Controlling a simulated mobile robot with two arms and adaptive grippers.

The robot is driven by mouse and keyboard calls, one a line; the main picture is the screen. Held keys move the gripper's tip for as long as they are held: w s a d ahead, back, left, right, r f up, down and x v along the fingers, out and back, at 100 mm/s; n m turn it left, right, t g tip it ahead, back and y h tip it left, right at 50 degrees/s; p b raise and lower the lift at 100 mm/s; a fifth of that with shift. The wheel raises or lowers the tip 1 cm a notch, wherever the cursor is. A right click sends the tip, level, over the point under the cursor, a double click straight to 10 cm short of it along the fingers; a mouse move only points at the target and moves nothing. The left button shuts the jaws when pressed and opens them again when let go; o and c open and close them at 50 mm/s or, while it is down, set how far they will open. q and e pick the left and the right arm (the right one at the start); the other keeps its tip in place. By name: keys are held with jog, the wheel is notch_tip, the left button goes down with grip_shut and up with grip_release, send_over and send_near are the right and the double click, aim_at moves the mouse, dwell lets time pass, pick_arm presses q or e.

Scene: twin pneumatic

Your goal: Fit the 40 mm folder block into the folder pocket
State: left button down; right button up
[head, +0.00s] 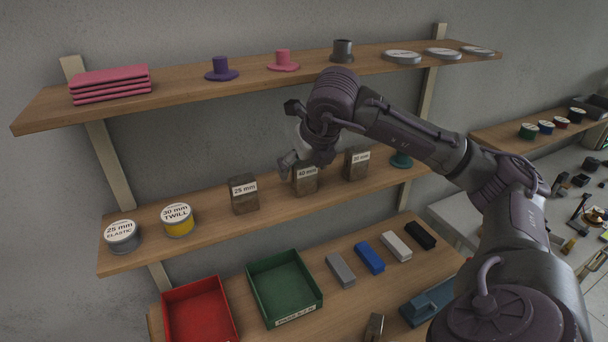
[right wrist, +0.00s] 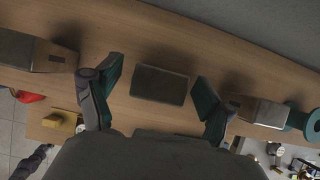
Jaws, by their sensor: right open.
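The 40 mm block (head: 305,184), brown with a white label, stands on the middle shelf between two similar blocks. In the right wrist view the block's dark top (right wrist: 160,84) lies between the two spread fingers of the right gripper (right wrist: 158,78), with a gap on both sides. The right gripper is open and empty. My left gripper is not in view. I cannot make out the folder pocket.
The 25 mm block (head: 244,194) stands left of the 40 mm block, the 35 mm block (head: 357,164) close on its right. A teal spool (head: 401,160) is further right. The upper shelf (head: 180,90) hangs above. A red bin (head: 200,312) and green bin (head: 285,288) sit below.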

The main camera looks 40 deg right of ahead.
jog(key=shift+s, duration=0.1)
jog(key=shift+c, duration=1)
jog(key=c, duration=1.2)
jog(key=shift+r, duration=0.1)
